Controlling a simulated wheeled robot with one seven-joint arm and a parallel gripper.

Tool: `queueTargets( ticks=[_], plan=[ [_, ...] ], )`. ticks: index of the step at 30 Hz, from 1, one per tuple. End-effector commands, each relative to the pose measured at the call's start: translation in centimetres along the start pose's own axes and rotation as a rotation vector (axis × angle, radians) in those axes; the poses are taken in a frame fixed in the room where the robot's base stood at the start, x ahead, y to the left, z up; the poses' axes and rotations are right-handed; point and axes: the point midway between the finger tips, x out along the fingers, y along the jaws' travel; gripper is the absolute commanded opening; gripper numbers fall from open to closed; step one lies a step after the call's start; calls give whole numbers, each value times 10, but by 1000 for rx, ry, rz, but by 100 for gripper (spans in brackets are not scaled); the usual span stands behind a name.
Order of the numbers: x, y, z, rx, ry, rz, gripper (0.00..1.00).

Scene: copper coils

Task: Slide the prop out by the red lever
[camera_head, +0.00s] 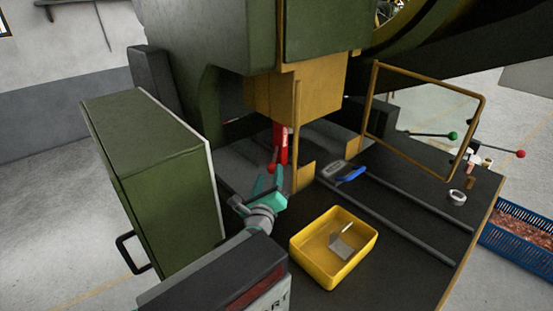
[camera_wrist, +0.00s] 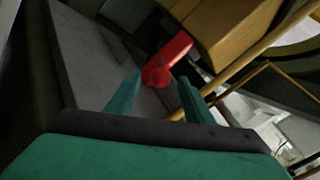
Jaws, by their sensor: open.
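The red prop (camera_head: 282,145) stands under the yellow press ram (camera_head: 290,95) in the head view. Its lever ends in a red ball (camera_head: 272,168) that points toward my gripper (camera_head: 262,187). In the wrist view the prop (camera_wrist: 176,55) runs up and away, and the red ball (camera_wrist: 157,77) shows between my two teal fingertips (camera_wrist: 160,82). My gripper is open and nothing is held in it. The ball appears a little beyond the fingertips; I cannot tell whether they touch it. The foot of the prop is hidden.
A yellow guard bar (camera_head: 297,130) stands just right of the prop. A green cabinet door (camera_head: 160,190) is at the left. A yellow tray (camera_head: 297,258), a blue-handled tool (camera_head: 352,174) and a ring (camera_head: 457,196) lie on the dark table. A blue crate (camera_head: 520,235) is at the right.

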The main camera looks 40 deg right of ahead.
Motion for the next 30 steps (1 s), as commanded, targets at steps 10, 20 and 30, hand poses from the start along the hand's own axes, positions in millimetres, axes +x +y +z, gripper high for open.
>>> queueTargets(
  ticks=[10,20,30],
  plan=[
    [39,0,-3,6,3,1,48],
    [91,1,-3,4,2,1,48],
    [107,1,-3,3,2,0,48]
  ],
)
